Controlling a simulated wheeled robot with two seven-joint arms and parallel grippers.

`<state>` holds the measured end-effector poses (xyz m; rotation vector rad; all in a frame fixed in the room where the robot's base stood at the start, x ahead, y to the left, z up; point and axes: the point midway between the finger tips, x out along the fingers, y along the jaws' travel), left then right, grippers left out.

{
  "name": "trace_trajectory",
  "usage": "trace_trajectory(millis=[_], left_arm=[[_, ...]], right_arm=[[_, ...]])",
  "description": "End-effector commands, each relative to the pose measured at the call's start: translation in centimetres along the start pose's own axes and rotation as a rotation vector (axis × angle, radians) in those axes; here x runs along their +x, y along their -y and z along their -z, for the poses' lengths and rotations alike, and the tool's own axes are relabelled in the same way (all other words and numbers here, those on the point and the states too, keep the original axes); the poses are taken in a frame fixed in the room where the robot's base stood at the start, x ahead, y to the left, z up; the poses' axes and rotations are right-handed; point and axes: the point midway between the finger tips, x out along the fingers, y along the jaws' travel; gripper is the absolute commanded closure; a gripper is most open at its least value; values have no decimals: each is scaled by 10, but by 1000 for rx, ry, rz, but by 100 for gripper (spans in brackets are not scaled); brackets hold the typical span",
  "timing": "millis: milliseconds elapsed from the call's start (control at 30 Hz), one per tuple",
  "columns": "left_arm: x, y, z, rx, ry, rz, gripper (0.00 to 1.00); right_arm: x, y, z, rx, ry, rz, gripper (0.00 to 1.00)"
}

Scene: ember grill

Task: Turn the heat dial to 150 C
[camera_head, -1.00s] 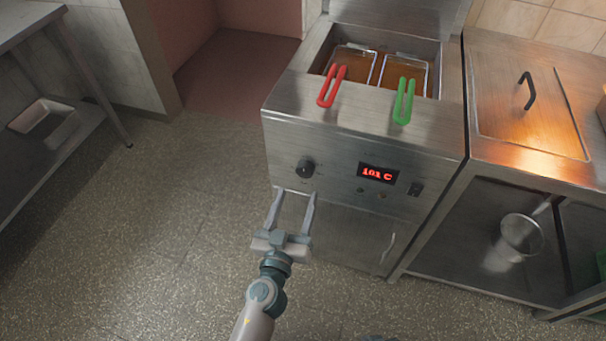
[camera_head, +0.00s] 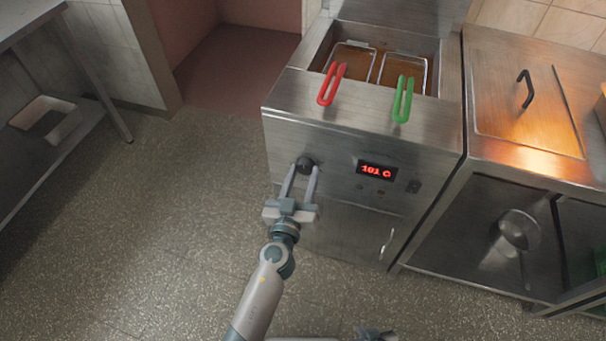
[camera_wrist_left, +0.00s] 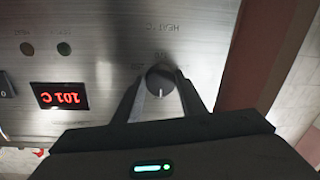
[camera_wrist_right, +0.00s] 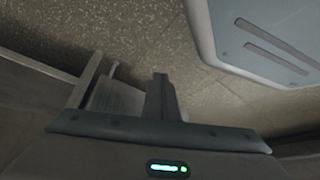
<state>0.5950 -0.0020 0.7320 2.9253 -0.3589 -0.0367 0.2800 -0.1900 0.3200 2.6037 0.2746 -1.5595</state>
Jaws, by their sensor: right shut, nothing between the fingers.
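The heat dial (camera_head: 305,164) is a dark round knob on the fryer's steel front, left of the red display (camera_head: 377,171). The display reads about 101 C. My left gripper (camera_head: 304,172) has its fingers on either side of the dial. In the left wrist view the dial (camera_wrist_left: 160,80) sits between the fingertips, its white mark pointing down the picture, towards the gripper; the label above it is upside down. I cannot tell whether the fingers touch it. My right gripper (camera_wrist_right: 161,82) is shut and empty, low over the floor, away from the fryer.
Two fryer baskets with a red handle (camera_head: 332,84) and a green handle (camera_head: 403,99) hang in the fryer top. A switch (camera_head: 414,186) is right of the display. A steel counter (camera_head: 565,60) adjoins on the right. The floor (camera_head: 180,220) left of the fryer is clear.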

Motion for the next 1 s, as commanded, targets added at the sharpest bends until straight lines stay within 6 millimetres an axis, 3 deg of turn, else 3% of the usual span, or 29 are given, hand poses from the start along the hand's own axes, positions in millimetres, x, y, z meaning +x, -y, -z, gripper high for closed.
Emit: trace_trajectory(millis=[100, 567, 1000], left_arm=[[0, 0, 0, 0, 0, 1, 85], [0, 1, -1, 68, -6, 0, 85], [0, 2, -2, 381, -29, -4, 85]], right_arm=[[0, 0, 0, 0, 0, 0, 100], [3, -1, -3, 3, 24, -1, 100], [2, -18, -29, 10, 152, -19, 100]])
